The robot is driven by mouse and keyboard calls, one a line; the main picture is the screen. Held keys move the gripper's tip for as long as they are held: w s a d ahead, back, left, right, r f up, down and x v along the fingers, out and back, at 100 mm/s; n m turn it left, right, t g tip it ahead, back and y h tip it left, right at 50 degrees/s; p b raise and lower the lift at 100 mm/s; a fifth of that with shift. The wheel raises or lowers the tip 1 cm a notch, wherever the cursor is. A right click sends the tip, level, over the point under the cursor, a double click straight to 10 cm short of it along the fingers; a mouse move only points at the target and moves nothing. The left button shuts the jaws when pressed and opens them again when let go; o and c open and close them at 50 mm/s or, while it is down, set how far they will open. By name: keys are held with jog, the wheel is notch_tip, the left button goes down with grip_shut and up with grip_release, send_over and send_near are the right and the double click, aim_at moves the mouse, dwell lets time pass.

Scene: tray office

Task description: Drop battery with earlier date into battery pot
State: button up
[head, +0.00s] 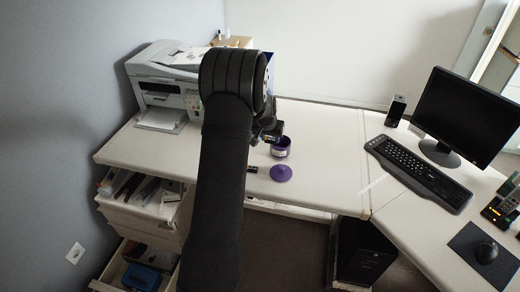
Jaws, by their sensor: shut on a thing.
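The purple battery pot (281,149) stands open on the desk, right of my arm, with a pale label on its side. Its purple lid (281,173) lies on the desk in front of it. My gripper (272,136) is over the desk at the pot's back left edge, shut on what appears to be a battery, small and mostly hidden by the jaws. A small dark object, perhaps another battery (252,169), lies left of the lid. No dates can be read at this size.
A white printer (165,85) stands at the back left. Open drawers (140,205) stick out below the desk's left end. A keyboard (418,172), monitor (465,115) and speaker (396,110) are on the right. The desk between pot and keyboard is clear.

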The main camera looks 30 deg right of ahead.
jog(key=w+d, duration=0.3)
jog(key=d, duration=0.6)
jog(key=shift+w+d+f, duration=0.1)
jog(key=shift+w+f, duration=0.05)
jog(key=shift+f, duration=2.5)
jog(key=o, duration=1)
jog(key=shift+o, duration=0.2)
jog(key=shift+r, duration=0.1)
jog(key=v, duration=1.7)
